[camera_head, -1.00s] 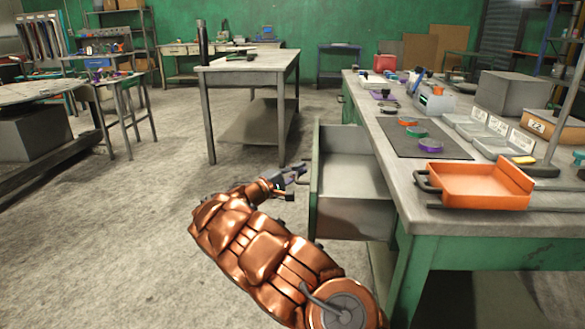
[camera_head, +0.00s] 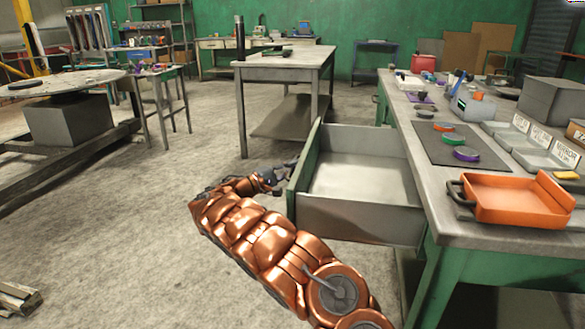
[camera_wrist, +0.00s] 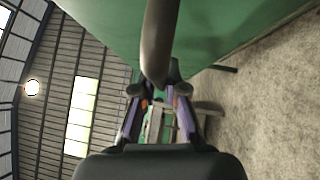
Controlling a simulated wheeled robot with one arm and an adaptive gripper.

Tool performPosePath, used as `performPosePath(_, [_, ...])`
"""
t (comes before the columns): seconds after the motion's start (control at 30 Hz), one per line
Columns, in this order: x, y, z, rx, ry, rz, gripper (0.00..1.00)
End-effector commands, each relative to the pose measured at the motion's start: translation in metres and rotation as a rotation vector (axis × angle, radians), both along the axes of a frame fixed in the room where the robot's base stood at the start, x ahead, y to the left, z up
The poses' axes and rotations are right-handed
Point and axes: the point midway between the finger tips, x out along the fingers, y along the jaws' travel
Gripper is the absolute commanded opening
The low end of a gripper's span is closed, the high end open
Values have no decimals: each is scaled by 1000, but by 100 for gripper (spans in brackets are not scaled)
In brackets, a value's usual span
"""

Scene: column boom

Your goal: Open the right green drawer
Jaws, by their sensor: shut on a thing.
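The green drawer (camera_head: 362,180) stands pulled well out of the right workbench, and its pale, empty-looking inside shows in the head view. Its green front (camera_head: 305,165) faces left. My gripper (camera_head: 288,172) is at the outer side of that front, partly hidden by the drawer's edge. In the wrist view my gripper (camera_wrist: 158,95) is shut on the dark bar handle (camera_wrist: 160,45), which stands off the green drawer front (camera_wrist: 220,35).
The right workbench (camera_head: 480,222) carries an orange tray (camera_head: 515,198), a dark mat (camera_head: 440,135) with several coloured rings, and grey bins. A grey table (camera_head: 285,62) stands behind. The concrete floor left of the drawer is open.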

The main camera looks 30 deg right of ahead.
Motion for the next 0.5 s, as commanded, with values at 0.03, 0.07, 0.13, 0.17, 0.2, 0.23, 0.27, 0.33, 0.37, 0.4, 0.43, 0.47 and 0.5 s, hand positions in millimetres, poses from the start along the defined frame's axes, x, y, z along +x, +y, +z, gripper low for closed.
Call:
performPosePath(0.03, [1, 0, 0, 0, 0, 2, 0])
performPosePath(0.07, [1, 0, 0, 0, 0, 2, 0])
performPosePath(0.13, [1, -1, 0, 0, -1, 2, 0])
performPosePath(0.17, [1, -1, 0, 0, -1, 2, 14])
performPosePath(0.2, [1, 0, 0, 0, -1, 2, 18])
performPosePath(0.23, [1, 0, 0, 0, -1, 2, 21])
performPosePath(0.27, [1, 0, 0, 0, -1, 2, 25])
performPosePath(0.33, [1, 1, 0, -1, -1, 3, 32])
performPosePath(0.37, [1, 1, 0, -1, -1, 3, 35])
performPosePath(0.4, [1, 1, 0, -1, -1, 3, 37])
performPosePath(0.43, [1, 1, 0, -1, -1, 3, 37])
performPosePath(0.47, [1, 1, 0, -1, -1, 3, 37])
performPosePath(0.5, [1, 1, 0, -1, -1, 3, 37])
